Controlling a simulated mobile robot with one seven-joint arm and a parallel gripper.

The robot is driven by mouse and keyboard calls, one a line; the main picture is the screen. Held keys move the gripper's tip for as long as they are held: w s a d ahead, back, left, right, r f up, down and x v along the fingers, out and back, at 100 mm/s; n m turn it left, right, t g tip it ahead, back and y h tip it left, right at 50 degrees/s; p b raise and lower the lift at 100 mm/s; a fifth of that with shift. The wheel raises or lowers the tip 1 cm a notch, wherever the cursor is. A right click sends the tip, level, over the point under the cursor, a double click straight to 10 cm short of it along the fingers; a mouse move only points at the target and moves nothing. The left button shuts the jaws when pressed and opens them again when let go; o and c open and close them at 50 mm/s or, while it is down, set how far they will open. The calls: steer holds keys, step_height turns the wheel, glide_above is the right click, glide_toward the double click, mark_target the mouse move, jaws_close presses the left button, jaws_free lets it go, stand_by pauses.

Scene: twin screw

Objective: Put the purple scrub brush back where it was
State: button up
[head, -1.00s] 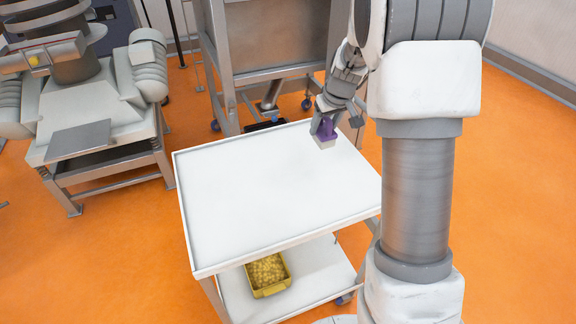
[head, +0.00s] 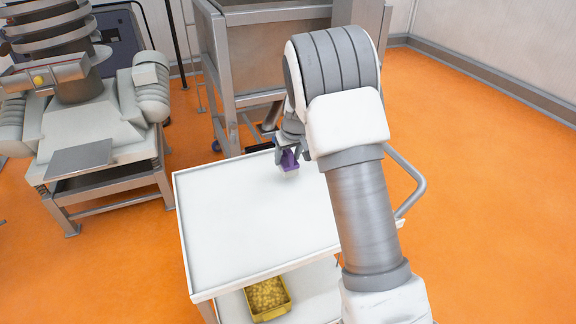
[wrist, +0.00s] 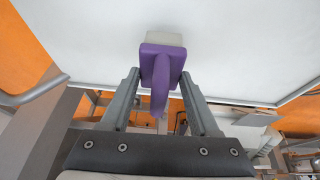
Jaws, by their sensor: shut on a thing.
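The purple scrub brush (head: 289,160) is at the far part of the white cart top (head: 235,215), with its pale bristle block facing down. In the wrist view the brush (wrist: 162,62) sits between the two fingers, its purple handle pointing toward the palm and its whitish bristles beyond the fingertips. My gripper (wrist: 160,78) is shut on the brush; in the head view my gripper (head: 287,148) is partly hidden behind my arm. I cannot tell whether the bristles touch the cart top or hang just above it.
The cart top is otherwise bare. A yellow bin of pale pieces (head: 267,298) stands on the cart's lower shelf. A steel hopper frame (head: 270,60) stands behind the cart, and a machine (head: 95,120) at the left. Orange floor is open at the right.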

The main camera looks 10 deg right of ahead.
mark_target(288, 165)
steer(key=shift+f, duration=1.65)
steer(key=shift+f, duration=0.1)
steer(key=shift+f+b, duration=0.15)
steer(key=shift+b, duration=0.25)
steer(key=o, duration=1.2)
steer(key=shift+r, duration=0.2)
